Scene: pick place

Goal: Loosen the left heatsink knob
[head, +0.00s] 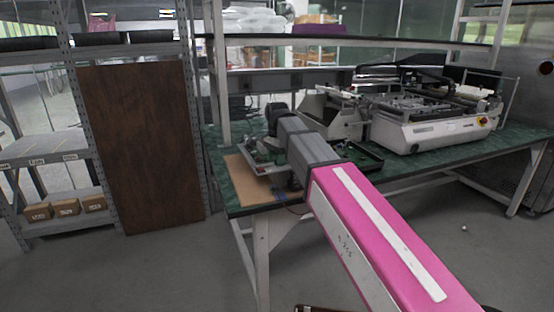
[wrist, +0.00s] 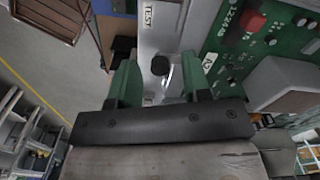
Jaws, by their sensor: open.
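In the wrist view a small round black knob (wrist: 160,65) sits on a pale panel (wrist: 151,32) marked TEST. A shiny metal part shows just below the knob. My gripper (wrist: 159,61) is open, with one green finger on each side of the knob and a visible gap to both. Whether the fingertips are level with the knob in depth I cannot tell. A green circuit board (wrist: 238,50) marked A2 lies to the right. In the head view my arm reaches over a small board fixture (head: 262,150) at the bench's left end; my arm partly hides it, and the knob cannot be made out.
The green-topped bench (head: 400,168) runs to the right, with a large white machine (head: 435,130) on it. A brown mat (head: 248,185) lies at its left end. Metal shelves (head: 45,150) and a brown panel (head: 142,150) stand left. The floor in front is mostly clear.

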